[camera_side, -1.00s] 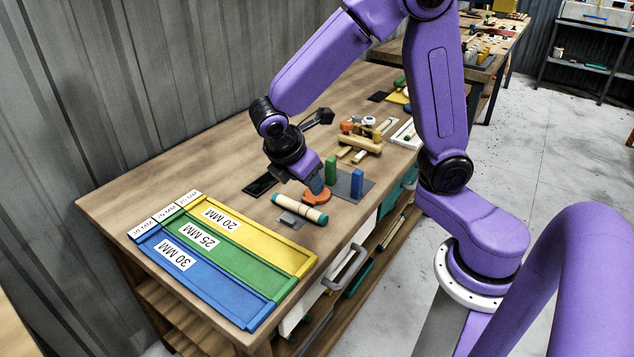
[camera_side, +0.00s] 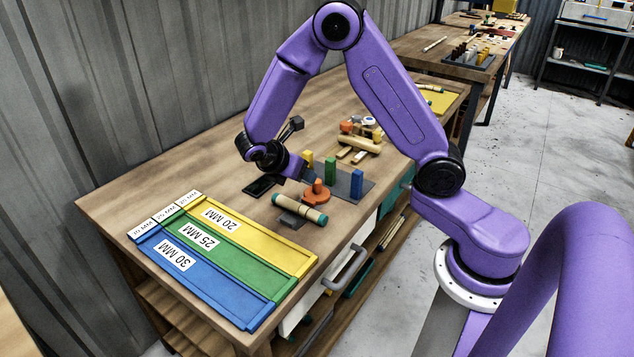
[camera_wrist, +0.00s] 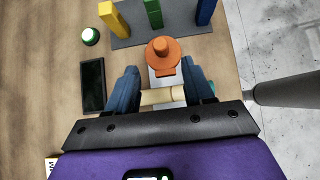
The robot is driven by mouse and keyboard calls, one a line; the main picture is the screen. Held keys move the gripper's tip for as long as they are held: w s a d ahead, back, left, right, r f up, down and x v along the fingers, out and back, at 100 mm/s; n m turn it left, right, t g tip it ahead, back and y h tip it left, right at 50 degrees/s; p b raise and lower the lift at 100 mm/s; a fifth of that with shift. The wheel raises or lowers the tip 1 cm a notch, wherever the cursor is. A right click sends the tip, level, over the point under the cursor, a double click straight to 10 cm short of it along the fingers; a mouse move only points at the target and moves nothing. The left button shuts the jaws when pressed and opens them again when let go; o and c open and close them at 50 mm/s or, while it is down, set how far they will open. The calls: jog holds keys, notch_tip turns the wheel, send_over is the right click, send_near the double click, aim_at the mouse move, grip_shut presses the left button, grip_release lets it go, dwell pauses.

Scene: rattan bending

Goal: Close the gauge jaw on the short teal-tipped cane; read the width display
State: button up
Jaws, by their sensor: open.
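Whether jaw and cane touch is unclear. The black width display (camera_wrist: 93,86) lies flat to the left, with no readable figure. My gripper (camera_wrist: 160,82) is open and empty above the cane, its blue fingers on either side of the jaw's line.
Yellow, green (camera_side: 330,171) and blue (camera_side: 357,184) upright blocks stand on a grey plate behind the jaw. Blue, green and yellow trays (camera_side: 258,242), labelled 30, 25 and 20 MM, fill the near table end.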

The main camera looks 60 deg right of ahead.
aim_at(317, 181)
jog(key=x, duration=1)
jog(key=shift+d+f, duration=0.2)
jog(key=shift+f, duration=0.05)
jog(key=c, duration=0.9)
